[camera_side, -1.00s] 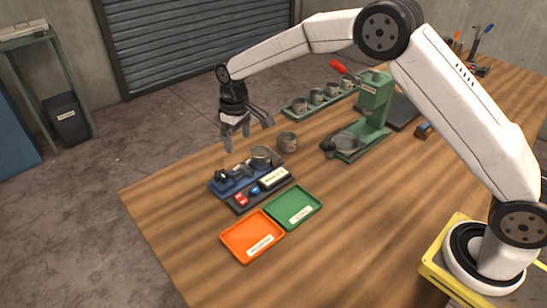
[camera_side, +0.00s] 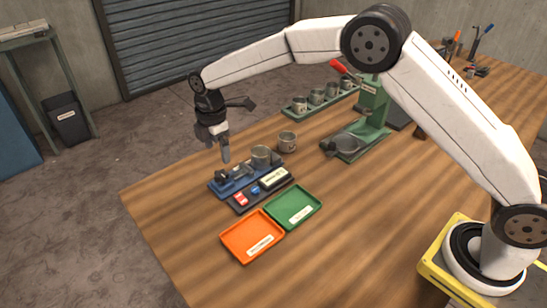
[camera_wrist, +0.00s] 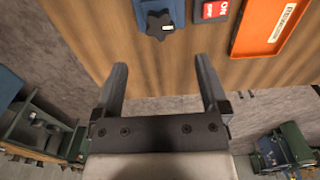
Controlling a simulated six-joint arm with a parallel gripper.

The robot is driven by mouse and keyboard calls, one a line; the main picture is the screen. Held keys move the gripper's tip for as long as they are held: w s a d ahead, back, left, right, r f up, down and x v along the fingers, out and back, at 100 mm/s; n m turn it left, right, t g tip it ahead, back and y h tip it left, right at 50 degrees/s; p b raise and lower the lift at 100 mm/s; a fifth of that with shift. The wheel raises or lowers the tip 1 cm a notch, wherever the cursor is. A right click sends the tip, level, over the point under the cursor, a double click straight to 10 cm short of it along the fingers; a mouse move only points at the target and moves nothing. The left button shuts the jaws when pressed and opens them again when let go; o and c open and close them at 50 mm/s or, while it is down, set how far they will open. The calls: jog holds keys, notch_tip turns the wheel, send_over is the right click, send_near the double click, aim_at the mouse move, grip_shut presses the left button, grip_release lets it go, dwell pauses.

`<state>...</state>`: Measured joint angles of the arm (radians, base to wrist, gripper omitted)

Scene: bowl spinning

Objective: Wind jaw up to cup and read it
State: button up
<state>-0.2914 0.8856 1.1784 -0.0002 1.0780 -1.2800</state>
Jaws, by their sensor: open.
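The blue measuring fixture (camera_side: 236,186) stands near the table's left edge, with a grey metal cup (camera_side: 261,156) at its right end. A dark star knob (camera_wrist: 160,25) at the fixture's near end shows at the top of the wrist view; it also shows in the side view (camera_side: 221,176). My gripper (camera_side: 225,155) is above and left of the knob end, fingers pointing down. In the wrist view my gripper (camera_wrist: 161,65) is open and empty, the knob ahead of the gap between its fingers. The cup and jaw are outside the wrist view.
Orange (camera_side: 235,236) and green (camera_side: 310,193) trays are nearer. Another cup (camera_side: 288,140), a cup rack (camera_side: 290,112) and a green press (camera_side: 370,105) stand behind.

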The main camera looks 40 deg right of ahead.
aim_at(221, 173)
jog(key=shift+f, duration=3.9)
grip_shut()
